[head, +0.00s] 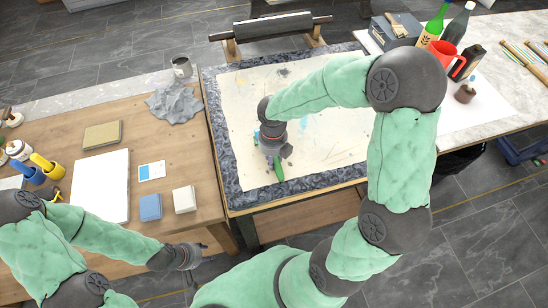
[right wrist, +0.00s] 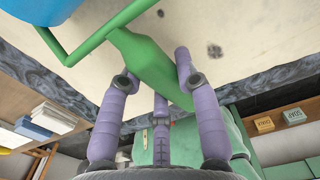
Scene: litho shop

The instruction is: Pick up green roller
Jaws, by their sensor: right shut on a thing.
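The green roller's handle shows in the head view (head: 279,168), sticking out below my right gripper (head: 274,146) over the pale sheet of the middle table. In the right wrist view its green handle (right wrist: 148,60) lies between the purple fingers of my right gripper (right wrist: 156,76), which is shut on it. Its thin green frame and part of its blue roller (right wrist: 38,8) show at the upper left. I cannot tell whether the roller touches the sheet. My left gripper (head: 190,256) is low near the left table's front edge; its fingers are too small to read.
The left table holds a white board (head: 101,187), a blue block (head: 149,207), a white block (head: 184,199) and a crumpled grey cloth (head: 175,101). Bottles and a red jug (head: 441,55) stand on the right table. The sheet is mostly clear.

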